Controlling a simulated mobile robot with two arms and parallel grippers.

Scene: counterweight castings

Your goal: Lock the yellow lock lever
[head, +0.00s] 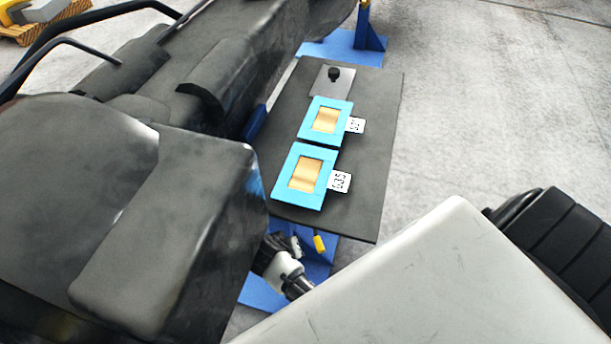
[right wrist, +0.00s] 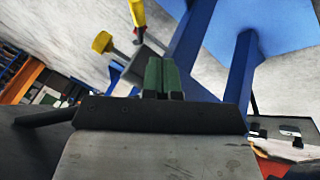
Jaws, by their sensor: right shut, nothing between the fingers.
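A yellow handle (head: 319,243) shows just below the near edge of the dark table in the head view. In the right wrist view a yellow knob (right wrist: 102,41) on a grey stem is left of and beyond my right gripper (right wrist: 162,66). A second yellow handle (right wrist: 138,12) is above them, near the top edge. I cannot tell for certain which one is the lock lever. My right gripper's green fingers are together, empty and apart from both yellow parts. In the head view its fingertips are not clear. My left gripper is not in view.
The dark table (head: 375,130) carries two cyan frames (head: 335,104) (head: 280,187) with labels and a grey plate (head: 345,88) with a black knob. Blue steel legs (right wrist: 243,70) rise right of my right fingers.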

